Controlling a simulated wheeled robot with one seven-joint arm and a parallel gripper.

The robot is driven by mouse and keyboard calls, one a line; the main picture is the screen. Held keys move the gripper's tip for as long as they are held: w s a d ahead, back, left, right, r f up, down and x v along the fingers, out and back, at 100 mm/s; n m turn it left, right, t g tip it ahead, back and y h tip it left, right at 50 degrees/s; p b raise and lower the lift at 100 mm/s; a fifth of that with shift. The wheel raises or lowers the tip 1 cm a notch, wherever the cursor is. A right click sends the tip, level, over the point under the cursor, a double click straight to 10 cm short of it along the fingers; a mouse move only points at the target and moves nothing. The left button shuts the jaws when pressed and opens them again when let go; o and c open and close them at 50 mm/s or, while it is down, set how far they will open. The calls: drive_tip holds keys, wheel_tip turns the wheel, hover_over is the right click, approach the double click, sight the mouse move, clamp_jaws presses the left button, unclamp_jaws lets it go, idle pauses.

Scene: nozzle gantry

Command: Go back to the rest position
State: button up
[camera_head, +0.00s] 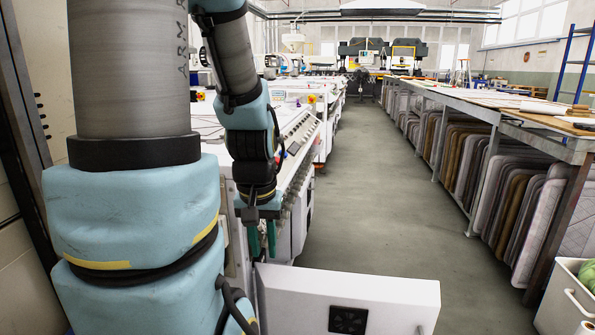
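My arm comes down from the upper left and fills much of the left side of the view. My gripper (262,240) hangs below the wrist, pointing down, with two green fingers. A gap shows between the fingers, and I see nothing held in it. It is beside the front of a white machine (298,133) with a sloped control panel, above the rear of a white panel (385,292). I cannot tell whether the fingers touch anything. My arm hides part of the machine.
The white panel with a black square fitting stands low in front. A grey floor aisle (385,170) runs clear into the distance. A long workbench (480,108) with upright padded boards beneath lines the right. A white bin (567,300) stands at the lower right.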

wheel_tip(320, 180, up, 20)
drive_tip(key=p, duration=1.8)
drive_tip(key=shift+f, duration=0.15)
drive_tip(key=shift+o, duration=0.2)
